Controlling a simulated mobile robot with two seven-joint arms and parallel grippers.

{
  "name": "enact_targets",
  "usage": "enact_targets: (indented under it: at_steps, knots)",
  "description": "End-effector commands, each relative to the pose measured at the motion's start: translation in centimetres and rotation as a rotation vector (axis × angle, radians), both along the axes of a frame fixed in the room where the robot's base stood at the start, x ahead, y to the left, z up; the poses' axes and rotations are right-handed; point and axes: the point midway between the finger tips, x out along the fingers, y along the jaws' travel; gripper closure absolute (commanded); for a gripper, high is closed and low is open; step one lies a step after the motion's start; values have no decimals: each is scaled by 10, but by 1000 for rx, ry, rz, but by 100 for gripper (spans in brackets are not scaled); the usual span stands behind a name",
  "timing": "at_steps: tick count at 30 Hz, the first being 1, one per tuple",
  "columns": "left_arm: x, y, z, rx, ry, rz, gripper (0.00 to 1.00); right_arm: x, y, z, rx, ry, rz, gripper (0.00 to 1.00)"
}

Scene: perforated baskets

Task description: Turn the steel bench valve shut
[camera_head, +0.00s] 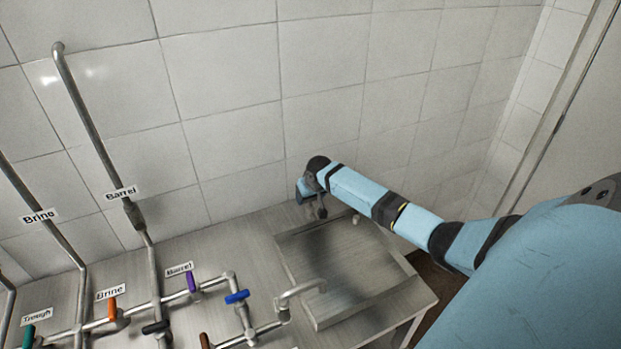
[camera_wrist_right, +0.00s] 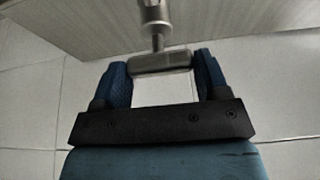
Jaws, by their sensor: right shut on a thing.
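The steel bench valve's grey T-shaped handle (camera_wrist_right: 162,62) shows in the right wrist view, with its stem (camera_wrist_right: 153,20) running up to a grey metal surface. My right gripper (camera_wrist_right: 163,72) has its two blue fingers shut on the ends of the crossbar. In the head view my right gripper (camera_head: 312,198) is over the back edge of the steel bench (camera_head: 250,237), near the tiled wall. A small grey metal part (camera_head: 321,210) shows under it; the rest of the valve is hidden there by the gripper. My left gripper is out of view.
A recessed steel basin (camera_head: 350,262) and curved spout (camera_head: 300,291) are in front of my right gripper. Pipes with orange (camera_head: 112,309), purple (camera_head: 191,282) and blue (camera_head: 237,297) handles, some labelled Brine or Barrel, are at the left. The tiled wall (camera_head: 330,100) stands close behind.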

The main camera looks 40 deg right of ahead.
Motion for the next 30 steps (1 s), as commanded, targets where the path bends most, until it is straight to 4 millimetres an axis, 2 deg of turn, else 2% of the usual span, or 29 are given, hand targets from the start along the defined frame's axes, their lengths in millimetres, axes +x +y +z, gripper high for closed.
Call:
enact_targets:
  at_steps: [5, 6, 9, 20, 23, 30]
  knots:
    - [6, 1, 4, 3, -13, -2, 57, 0, -1, 1, 0, -1, -2, 56]
    - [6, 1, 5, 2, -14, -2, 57, 0, 0, 1, 0, -1, -2, 25]
    - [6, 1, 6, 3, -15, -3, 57, 0, 0, 1, 0, -1, -1, 6]
    - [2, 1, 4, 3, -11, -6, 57, -2, 0, 5, 0, -2, 1, 6]
    - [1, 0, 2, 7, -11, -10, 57, -7, 2, 17, 0, -2, 2, 6]
    - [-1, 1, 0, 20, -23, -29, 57, -26, 8, 67, -2, -4, 2, 6]
